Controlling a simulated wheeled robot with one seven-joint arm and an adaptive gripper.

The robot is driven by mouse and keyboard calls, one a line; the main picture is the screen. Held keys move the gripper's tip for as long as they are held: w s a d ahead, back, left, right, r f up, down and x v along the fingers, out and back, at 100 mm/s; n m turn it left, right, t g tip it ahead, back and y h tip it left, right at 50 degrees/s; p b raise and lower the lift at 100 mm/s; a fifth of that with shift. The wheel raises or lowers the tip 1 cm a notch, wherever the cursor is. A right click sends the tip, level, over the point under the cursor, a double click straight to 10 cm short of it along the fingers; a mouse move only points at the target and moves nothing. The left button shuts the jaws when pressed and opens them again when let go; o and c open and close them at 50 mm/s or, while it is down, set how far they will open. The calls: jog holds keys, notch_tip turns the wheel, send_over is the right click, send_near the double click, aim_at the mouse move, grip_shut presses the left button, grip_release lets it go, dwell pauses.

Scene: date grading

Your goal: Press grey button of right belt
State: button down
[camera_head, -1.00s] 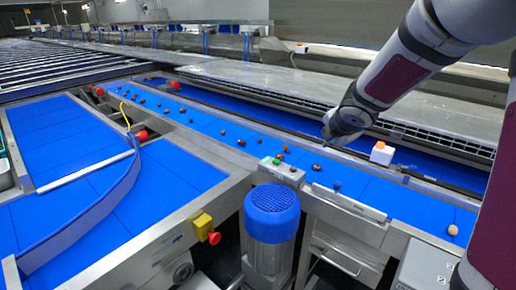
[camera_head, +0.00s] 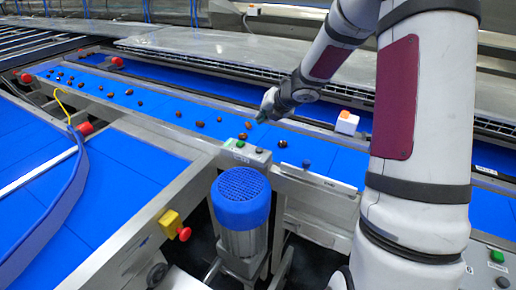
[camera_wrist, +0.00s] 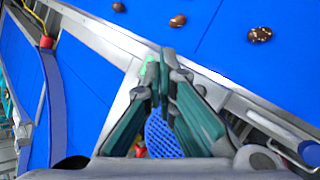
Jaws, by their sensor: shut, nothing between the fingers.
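In the head view my gripper (camera_head: 262,118) is shut and empty. It hangs above the blue right belt (camera_head: 165,103), close to the small control box (camera_head: 262,158) on the belt's near edge. This box carries a green button (camera_head: 240,144) and a small grey button (camera_head: 259,150). In the wrist view the shut fingertips (camera_wrist: 162,68) point towards the box, and a green button (camera_wrist: 150,72) shows beside them. The grey button is hidden or too small to tell there. I cannot tell whether the fingertips touch the box.
A blue-capped motor (camera_head: 241,198) stands below the box. A yellow and red emergency stop (camera_head: 174,224) is to its left. Several dates (camera_head: 200,124) lie on the belt. A white and orange block (camera_head: 347,123) is behind. Another green button (camera_head: 497,256) is at lower right.

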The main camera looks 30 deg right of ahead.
aim_at(261, 148)
jog(key=shift+f, duration=0.15)
notch_tip(261, 148, down, 3)
jog(key=b, duration=0.4)
jog(key=shift+w+f, duration=0.15)
notch_tip(261, 148, down, 5)
jog(key=b, duration=0.6)
jog(key=shift+f, duration=0.1)
jog(key=shift+f, duration=0.15)
dwell(0.8)
jog(key=shift+f+b, duration=0.25)
jog(key=shift+b, duration=0.15)
jog(key=shift+s+f+b, duration=0.2)
jog(key=shift+f+b, duration=0.25)
dwell(0.7)
jog(key=shift+r, duration=0.1)
jog(key=shift+r+p, duration=0.8)
jog(key=shift+p, duration=0.2)
